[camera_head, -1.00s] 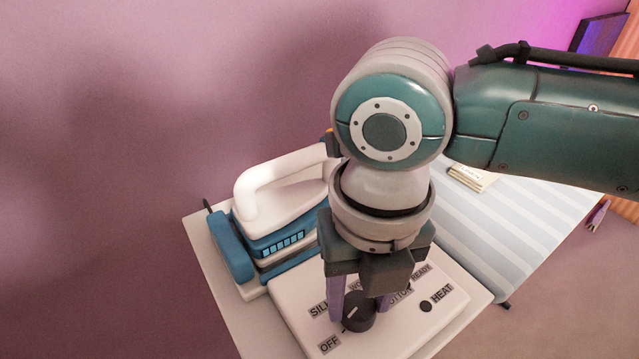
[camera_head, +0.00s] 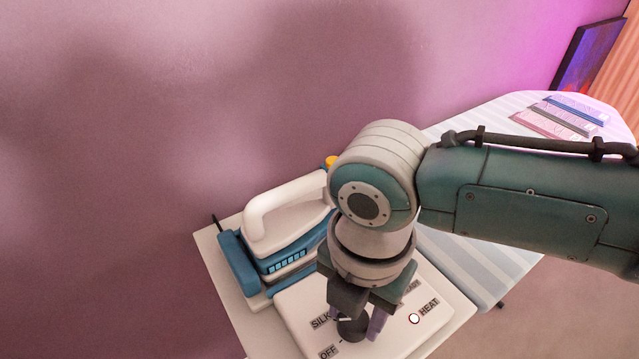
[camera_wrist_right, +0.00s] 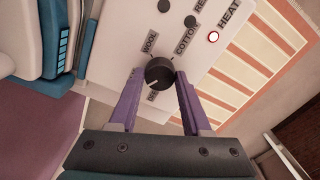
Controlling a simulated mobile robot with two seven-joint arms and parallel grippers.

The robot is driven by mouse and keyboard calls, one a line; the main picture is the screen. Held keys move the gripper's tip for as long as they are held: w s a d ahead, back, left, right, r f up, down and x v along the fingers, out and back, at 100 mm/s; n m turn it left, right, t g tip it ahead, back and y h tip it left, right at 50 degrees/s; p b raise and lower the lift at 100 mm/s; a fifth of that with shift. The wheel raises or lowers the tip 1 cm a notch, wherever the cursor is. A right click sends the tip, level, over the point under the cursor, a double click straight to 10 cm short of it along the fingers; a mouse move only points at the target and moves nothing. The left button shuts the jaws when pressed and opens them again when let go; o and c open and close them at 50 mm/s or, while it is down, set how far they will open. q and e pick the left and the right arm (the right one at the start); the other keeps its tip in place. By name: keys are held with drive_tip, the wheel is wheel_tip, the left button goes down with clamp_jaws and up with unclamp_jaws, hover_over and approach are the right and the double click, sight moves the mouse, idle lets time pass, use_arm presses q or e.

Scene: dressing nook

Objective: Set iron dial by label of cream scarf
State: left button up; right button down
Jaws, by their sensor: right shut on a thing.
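The black dial (camera_head: 352,328) sits on a white control panel (camera_head: 385,343) beside the iron (camera_head: 280,240). In the right wrist view the dial (camera_wrist_right: 160,73) is between the two purple fingers of my right gripper (camera_wrist_right: 158,85), which is shut on it. Its white pointer line points down-left there, toward a partly hidden label. WOOL (camera_wrist_right: 150,42) and COTTON (camera_wrist_right: 187,40) are readable. In the head view the line points left, on the SILK (camera_head: 320,322) and OFF (camera_head: 328,352) side. The HEAT lamp (camera_head: 414,319) is lit. No cream scarf is visible now.
The striped ironing board (camera_head: 470,262) runs to the back right. Pink, grey and blue flat items (camera_head: 560,118) lie at its far end. My right arm covers the board's middle. A wall stands close behind the iron.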

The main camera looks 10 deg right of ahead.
drive_tip(key=m+p, duration=0.2)
drive_tip(key=m, duration=0.2)
drive_tip(key=shift+r+m, duration=0.1)
drive_tip(key=shift+m, duration=0.2)
drive_tip(key=m+p, duration=0.1)
drive_tip(key=m, duration=0.3)
drive_tip(key=shift+m, duration=0.3)
drive_tip(key=m+p, duration=0.1)
drive_tip(key=m, duration=0.3)
drive_tip(key=shift+m+p, duration=0.3)
drive_tip(key=shift+p, duration=0.05)
drive_tip(key=m+p, duration=0.1)
drive_tip(key=m, duration=0.7)
drive_tip(key=shift+a, duration=0.1)
drive_tip(key=m, duration=0.3)
drive_tip(key=shift+m+p, duration=0.3)
drive_tip(key=shift+p, duration=0.1)
drive_tip(key=m, duration=0.4)
drive_tip(key=shift+m, duration=1.7)
